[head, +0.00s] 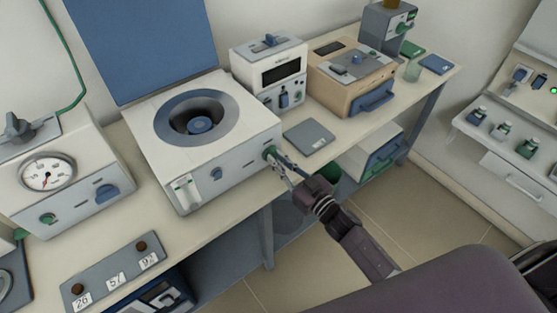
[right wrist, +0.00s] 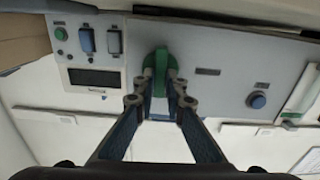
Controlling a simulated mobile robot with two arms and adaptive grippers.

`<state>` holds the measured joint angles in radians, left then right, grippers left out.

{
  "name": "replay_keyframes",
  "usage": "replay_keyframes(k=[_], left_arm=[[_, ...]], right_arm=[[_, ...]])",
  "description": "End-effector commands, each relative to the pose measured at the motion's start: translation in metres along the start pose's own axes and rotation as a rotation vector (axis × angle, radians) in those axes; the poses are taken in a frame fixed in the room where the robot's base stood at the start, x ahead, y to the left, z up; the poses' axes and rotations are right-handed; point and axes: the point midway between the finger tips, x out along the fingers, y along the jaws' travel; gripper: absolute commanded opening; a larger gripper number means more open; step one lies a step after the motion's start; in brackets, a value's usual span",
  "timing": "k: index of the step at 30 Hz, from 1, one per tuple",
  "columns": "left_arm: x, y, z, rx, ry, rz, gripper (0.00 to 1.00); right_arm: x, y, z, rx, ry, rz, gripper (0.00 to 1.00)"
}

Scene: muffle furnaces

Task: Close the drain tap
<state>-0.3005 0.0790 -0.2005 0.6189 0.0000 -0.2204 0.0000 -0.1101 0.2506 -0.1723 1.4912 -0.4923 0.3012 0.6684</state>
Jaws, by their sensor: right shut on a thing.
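A white box-shaped machine (head: 150,105) with its blue lid (head: 142,48) raised and a round blue-ringed opening on top stands on the bench. A green tap (head: 270,153) sits at the right end of its front face. My right gripper (head: 278,161) reaches it from the lower right. In the right wrist view the green tap (right wrist: 160,72) is upright in the picture, between the two fingers, and my right gripper (right wrist: 160,88) is shut on it. The fingers partly cover the tap. My left gripper is not in view.
A blue knob (head: 216,174) and a white-green level strip (head: 186,193) are on the same front face. A grey pad (head: 309,137) lies to the right of the machine. A gauge unit (head: 55,175) stands left; a white instrument (head: 270,72) and a tan one (head: 350,75) stand behind.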

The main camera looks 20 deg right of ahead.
Motion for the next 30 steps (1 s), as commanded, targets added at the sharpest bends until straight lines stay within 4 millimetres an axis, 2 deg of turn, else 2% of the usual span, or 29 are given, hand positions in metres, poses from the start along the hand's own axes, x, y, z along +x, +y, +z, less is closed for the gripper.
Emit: replay_keyframes(k=[8,30], left_arm=[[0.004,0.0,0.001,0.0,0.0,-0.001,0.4],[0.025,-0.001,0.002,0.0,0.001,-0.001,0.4]], right_arm=[[0.0,-0.001,0.001,-0.16,0.001,-0.001,0.0],[0.0,-0.005,0.004,-0.856,0.0,0.0,0.0]])
